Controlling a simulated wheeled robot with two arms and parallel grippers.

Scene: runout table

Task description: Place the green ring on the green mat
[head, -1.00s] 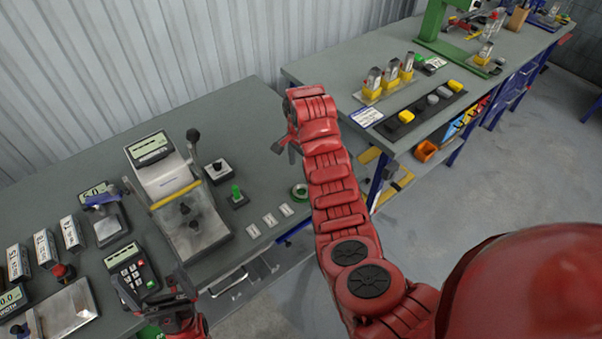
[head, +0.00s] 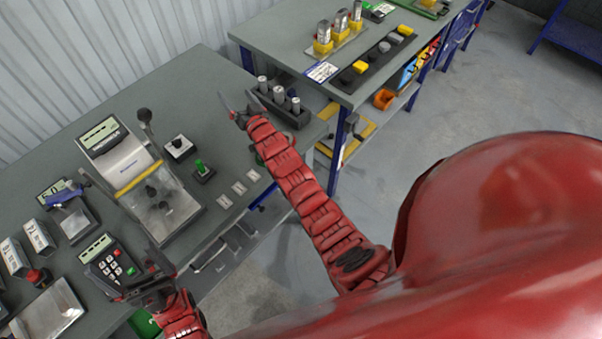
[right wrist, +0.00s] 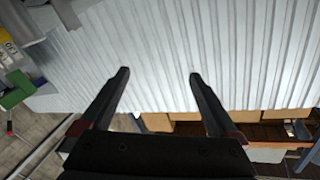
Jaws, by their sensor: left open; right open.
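My right gripper (head: 237,101) is open and empty, past the ring and left of a dark block with metal cylinders. My left gripper (head: 124,264) is open over the keypad device at the table's front. I cannot make out a green mat; a green patch (head: 145,323) shows below the front edge.
A dark block with grey cylinders (head: 280,108) stands at the near table's right end. A press-like device (head: 140,175), a green-button box (head: 202,171) and white cards (head: 239,187) are on the table. A second table (head: 270,38) stands beyond a gap at right.

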